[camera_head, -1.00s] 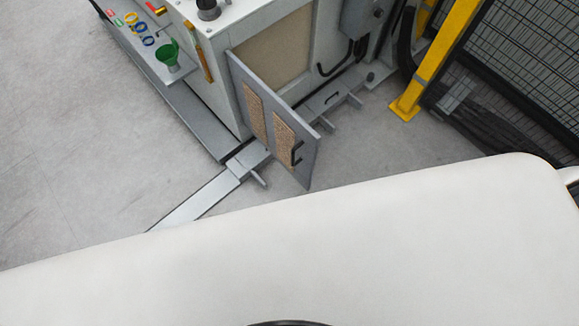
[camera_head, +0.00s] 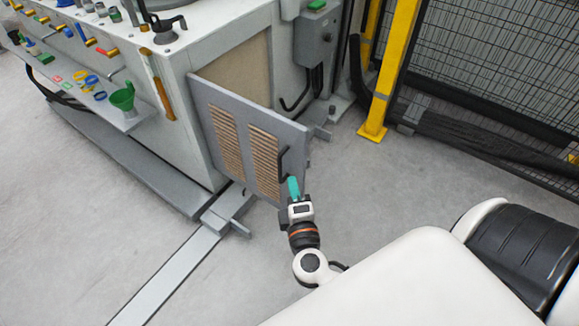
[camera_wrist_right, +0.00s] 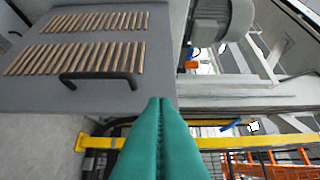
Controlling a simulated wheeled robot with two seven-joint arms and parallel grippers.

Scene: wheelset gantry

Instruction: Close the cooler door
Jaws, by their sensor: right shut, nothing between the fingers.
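The cooler door (camera_head: 219,100) is a grey panel with two slatted vents and a black handle (camera_head: 283,161). It stands swung open from the white cabinet (camera_head: 185,120), and the tan opening (camera_head: 243,72) shows behind it. My right gripper (camera_head: 293,183) has teal fingers and is at the door's free edge, just beside the handle. In the right wrist view the door (camera_wrist_right: 100,98) fills the upper left with its handle (camera_wrist_right: 98,77), and the shut, empty fingertips (camera_wrist_right: 160,100) are by the door's edge. Contact with the door cannot be told. My left gripper is not in view.
A yellow post (camera_head: 390,70) and black mesh fence (camera_head: 490,60) stand at the right. A shelf with a green funnel (camera_head: 123,97) juts from the cabinet's left side. A floor rail (camera_head: 165,275) runs toward the lower left. The floor right of the door is clear.

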